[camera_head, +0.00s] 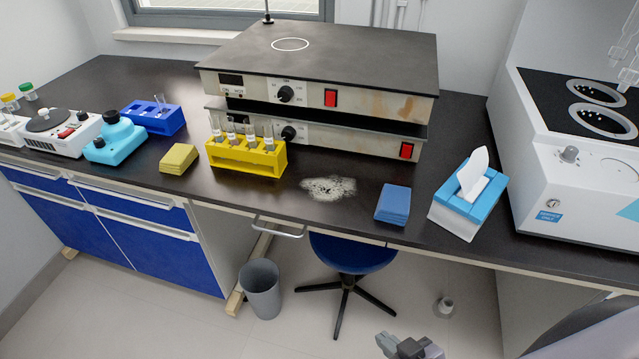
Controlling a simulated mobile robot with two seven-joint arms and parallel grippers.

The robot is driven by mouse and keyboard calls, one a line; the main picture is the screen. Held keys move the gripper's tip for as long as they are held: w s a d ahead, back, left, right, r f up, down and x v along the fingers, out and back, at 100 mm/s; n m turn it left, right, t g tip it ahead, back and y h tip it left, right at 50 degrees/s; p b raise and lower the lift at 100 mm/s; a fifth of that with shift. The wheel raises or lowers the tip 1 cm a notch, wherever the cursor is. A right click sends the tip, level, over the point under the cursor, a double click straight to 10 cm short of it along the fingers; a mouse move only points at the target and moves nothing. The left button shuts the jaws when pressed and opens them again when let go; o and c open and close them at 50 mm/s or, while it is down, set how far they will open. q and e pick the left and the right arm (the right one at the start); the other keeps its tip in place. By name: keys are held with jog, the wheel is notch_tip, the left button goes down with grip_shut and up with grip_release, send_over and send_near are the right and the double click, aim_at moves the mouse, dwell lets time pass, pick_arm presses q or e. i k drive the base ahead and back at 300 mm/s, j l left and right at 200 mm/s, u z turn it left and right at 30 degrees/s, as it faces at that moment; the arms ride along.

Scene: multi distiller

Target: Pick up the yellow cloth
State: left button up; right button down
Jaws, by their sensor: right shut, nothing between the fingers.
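The yellow cloth (179,158) is a folded stack lying flat on the black bench, left of the yellow tube rack (246,158) and near the bench's front edge. My right gripper (409,346) shows only in part at the bottom edge of the head view. It is shut and empty, well away from the cloth, below and to the right of it. My left gripper is not in view.
A blue folded cloth (393,203) and a tissue box (467,203) lie to the right, past a whitish spill (328,188). A cyan device (115,139) and a blue rack (153,117) stand near the yellow cloth. A stool (352,254) and bin (261,289) are below.

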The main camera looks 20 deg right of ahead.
aim_at(181, 157)
jog(key=i+j, duration=0.35)
jog(key=j, duration=0.15)
jog(key=i+j, duration=0.35)
jog(key=j, duration=0.2)
jog(key=i+j+z, duration=0.15)
jog(key=z, duration=0.15)
jog(key=j+z, duration=0.3)
jog(key=i, duration=0.05)
